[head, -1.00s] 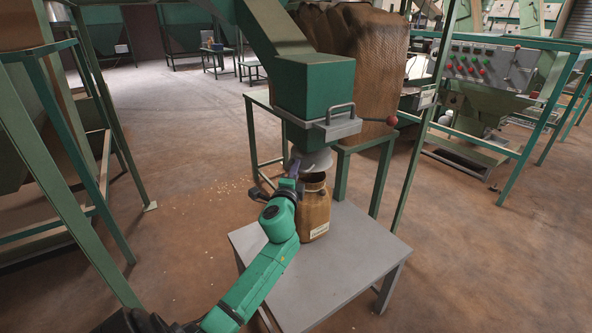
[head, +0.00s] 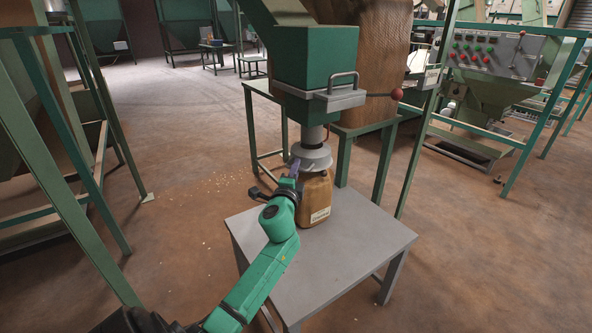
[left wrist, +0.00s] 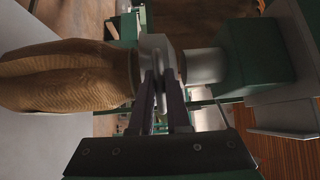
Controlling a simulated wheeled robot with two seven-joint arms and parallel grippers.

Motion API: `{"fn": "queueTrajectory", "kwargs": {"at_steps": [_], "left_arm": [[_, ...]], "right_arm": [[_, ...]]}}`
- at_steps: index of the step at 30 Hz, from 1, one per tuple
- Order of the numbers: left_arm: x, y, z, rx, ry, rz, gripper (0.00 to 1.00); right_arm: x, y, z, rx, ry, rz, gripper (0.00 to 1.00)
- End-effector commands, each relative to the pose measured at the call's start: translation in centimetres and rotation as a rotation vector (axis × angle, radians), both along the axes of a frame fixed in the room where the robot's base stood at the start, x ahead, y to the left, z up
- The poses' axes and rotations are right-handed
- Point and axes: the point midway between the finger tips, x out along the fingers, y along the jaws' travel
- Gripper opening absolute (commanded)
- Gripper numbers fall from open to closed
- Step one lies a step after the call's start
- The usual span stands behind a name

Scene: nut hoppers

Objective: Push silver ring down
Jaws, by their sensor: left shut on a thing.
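The silver ring (head: 311,156) is a grey, flared collar around the spout (head: 313,134) under the green hopper. It sits over the mouth of the brown sack (head: 318,194), hiding the mouth. My left gripper (head: 295,170) is at the ring's left side and shut on its edge. In the left wrist view, the two dark fingers of the left gripper (left wrist: 162,82) pinch a thin part of the silver ring (left wrist: 153,48). There the sack (left wrist: 70,75) lies to the left and the spout (left wrist: 205,65) to the right. My right gripper is not in view.
The sack stands on a grey table (head: 345,258) whose right and front top is clear. The green hopper (head: 316,72) hangs above, with a slide handle (head: 343,85) and a red-knobbed lever (head: 396,94). Green frame posts stand at left and right.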

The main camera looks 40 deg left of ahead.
Motion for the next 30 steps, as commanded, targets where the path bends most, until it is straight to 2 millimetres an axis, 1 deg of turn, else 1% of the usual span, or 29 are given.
{"fn": "queueTrajectory", "kwargs": {"at_steps": [1, 10, 11, 12, 13, 23, 26, 28, 30], "left_arm": [[0.0, 0.0, -0.6, -0.002, 0.007, 0.001, 0.00], [0.0, -0.1, -0.8, -0.005, 0.012, 0.001, 0.00], [0.0, -0.1, -0.8, -0.005, 0.012, 0.001, 0.26], [0.0, -0.1, -0.8, -0.005, 0.012, 0.000, 0.41], [0.0, -0.1, -0.8, -0.005, 0.012, 0.000, 0.45], [-0.2, -0.1, -0.5, -0.003, 0.008, 0.000, 0.45], [-0.9, -0.6, -0.5, -0.003, 0.008, -0.001, 0.45], [-1.8, -1.1, -0.6, -0.003, 0.008, -0.002, 0.45], [-3.1, -1.8, -0.7, -0.005, 0.009, -0.002, 0.45]], "right_arm": [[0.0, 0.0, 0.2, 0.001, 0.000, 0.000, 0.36], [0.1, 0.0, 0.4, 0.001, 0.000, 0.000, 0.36], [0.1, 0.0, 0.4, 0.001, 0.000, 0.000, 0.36], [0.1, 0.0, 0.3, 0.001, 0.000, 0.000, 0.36], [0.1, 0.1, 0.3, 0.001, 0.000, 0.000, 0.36], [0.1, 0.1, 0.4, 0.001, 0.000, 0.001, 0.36], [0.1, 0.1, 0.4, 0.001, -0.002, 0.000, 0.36], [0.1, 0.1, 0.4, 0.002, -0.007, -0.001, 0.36], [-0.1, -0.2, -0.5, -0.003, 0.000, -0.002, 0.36]]}}
